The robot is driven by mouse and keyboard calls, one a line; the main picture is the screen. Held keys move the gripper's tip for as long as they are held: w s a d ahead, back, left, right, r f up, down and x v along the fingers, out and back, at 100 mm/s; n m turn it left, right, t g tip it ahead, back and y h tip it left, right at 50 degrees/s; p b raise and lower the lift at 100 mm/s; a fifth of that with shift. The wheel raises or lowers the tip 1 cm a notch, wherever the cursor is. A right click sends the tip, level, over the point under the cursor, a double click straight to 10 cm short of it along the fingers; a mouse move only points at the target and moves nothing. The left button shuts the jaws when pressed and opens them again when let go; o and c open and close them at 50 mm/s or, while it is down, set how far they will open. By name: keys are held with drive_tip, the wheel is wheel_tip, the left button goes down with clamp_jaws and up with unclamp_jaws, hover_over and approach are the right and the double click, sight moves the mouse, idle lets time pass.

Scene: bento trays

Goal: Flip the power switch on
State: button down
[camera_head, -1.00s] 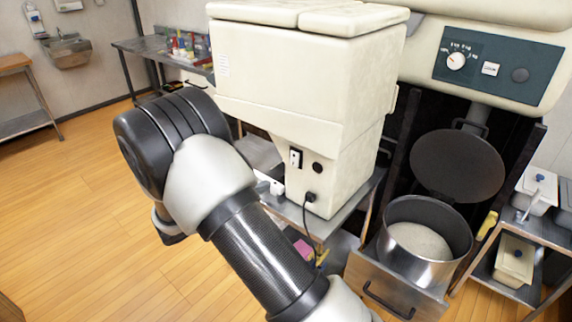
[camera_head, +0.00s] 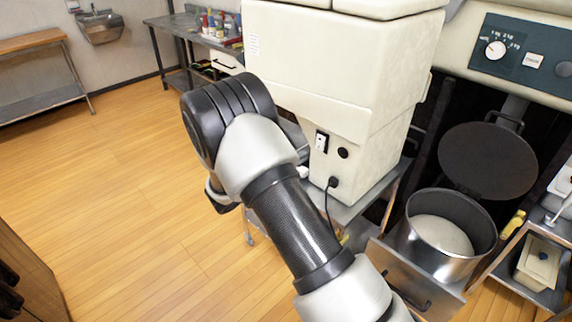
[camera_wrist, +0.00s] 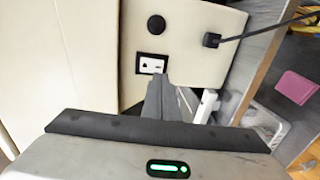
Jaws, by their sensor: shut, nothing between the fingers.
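The power switch (camera_head: 321,142) is a small white rocker in a black frame on the lower side of a cream machine (camera_head: 340,60). It also shows in the wrist view (camera_wrist: 152,65), at upper centre. My gripper (camera_wrist: 163,79) is shut and empty in the wrist view, its tips pointing at the machine's face just below the switch in the picture. I cannot tell whether the tips touch the switch or stop short of it. In the head view my arm hides most of the gripper. The rocker's position is too small to read.
A black round knob (camera_wrist: 156,25) and a plugged-in power cord (camera_wrist: 262,31) are close to the switch. A metal table (camera_head: 375,190) stands under the machine. An open pot (camera_head: 446,240) is at the right. The wooden floor at left is clear.

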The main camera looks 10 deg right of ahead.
sight(319, 148)
drive_tip(key=x, duration=0.6)
drive_tip(key=shift+w+d, duration=0.1)
drive_tip(key=shift+f, duration=0.1)
